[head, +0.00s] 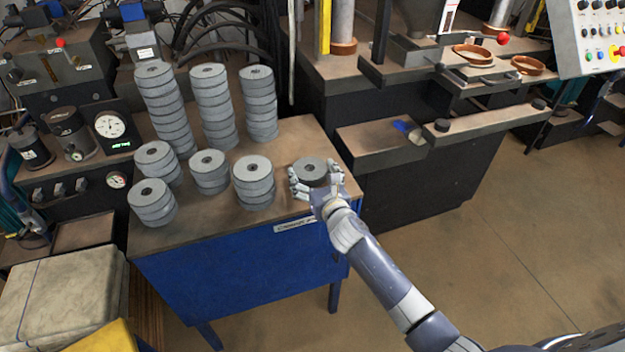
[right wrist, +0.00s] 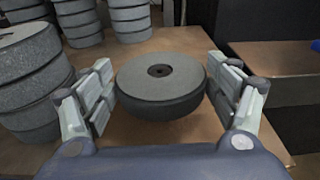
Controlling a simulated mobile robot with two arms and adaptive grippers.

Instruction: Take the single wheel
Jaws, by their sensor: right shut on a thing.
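The single wheel (head: 310,170), a grey disc with a dark side and a small centre hole, is at the right end of the blue table's top. It also shows in the middle of the right wrist view (right wrist: 161,85), lying flat. My right gripper (head: 317,185) is around it, one finger on each side, and is shut on it. In the right wrist view the fingers (right wrist: 162,98) flank the wheel left and right. Whether the wheel's underside touches the table is hard to tell. My left gripper is not in view.
Several stacks of grey wheels stand on the blue table (head: 285,140); the nearest stack (head: 253,190) is just left of my right gripper. Tall stacks (head: 258,118) stand behind. A machine bench (head: 385,145) is close on the right. Open floor (head: 500,230) lies at the lower right.

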